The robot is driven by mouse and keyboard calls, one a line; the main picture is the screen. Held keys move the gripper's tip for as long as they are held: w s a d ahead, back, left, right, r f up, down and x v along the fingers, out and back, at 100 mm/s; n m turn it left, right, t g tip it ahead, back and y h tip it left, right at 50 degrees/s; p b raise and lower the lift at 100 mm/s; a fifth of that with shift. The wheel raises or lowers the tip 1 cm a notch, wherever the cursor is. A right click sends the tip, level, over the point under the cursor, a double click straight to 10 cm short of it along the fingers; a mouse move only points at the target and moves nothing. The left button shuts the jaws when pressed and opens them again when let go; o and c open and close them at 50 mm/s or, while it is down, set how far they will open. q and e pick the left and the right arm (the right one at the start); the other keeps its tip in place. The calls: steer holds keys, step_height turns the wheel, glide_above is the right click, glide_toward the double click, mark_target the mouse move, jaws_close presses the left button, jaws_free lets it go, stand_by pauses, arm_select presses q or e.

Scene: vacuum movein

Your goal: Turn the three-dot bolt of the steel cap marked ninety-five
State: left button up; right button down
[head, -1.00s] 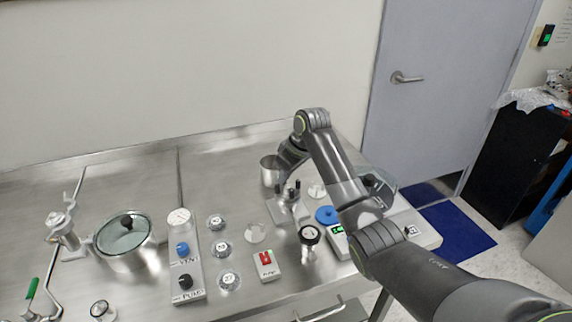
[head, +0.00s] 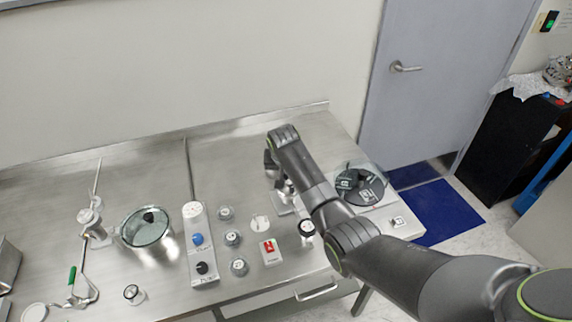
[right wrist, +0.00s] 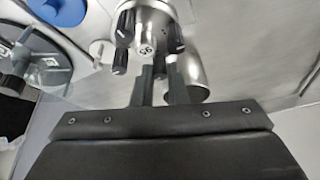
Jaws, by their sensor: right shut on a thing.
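The steel cap (right wrist: 153,22) shows in the right wrist view, with several black-handled bolts around it and a small two-digit mark that I cannot read for certain. Black bolt handles stand at its left (right wrist: 121,60) and right (right wrist: 175,36). My right gripper (right wrist: 160,78) is at the cap's near side, shut on a bolt that its fingers mostly hide. Dots on the bolts are too small to tell. In the head view my right gripper (head: 281,183) is over the steel base plate (head: 287,207), and my arm covers much of the cap. My left gripper is not in view.
A steel cup (right wrist: 194,75) stands close beside the fingers. A blue disc (right wrist: 66,10) lies beyond the cap at left. On the bench are a red-switch box (head: 269,252), a knob panel (head: 201,240) and a glass-lidded pot (head: 146,228). Bare bench lies behind these.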

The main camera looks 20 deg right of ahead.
steer(key=m+h, duration=0.1)
steer(key=m, duration=0.1)
steer(key=shift+a+m+g, duration=0.1)
steer(key=shift+m+g, duration=0.2)
steer(key=shift+m, duration=0.1)
steer(key=shift+w+m+g+h+b, duration=0.15)
steer(key=shift+m+g+h+b, duration=0.35)
steer(key=shift+m, duration=1.7)
steer(key=c, duration=1.4)
jaws_free()
steer(key=shift+c, duration=0.2)
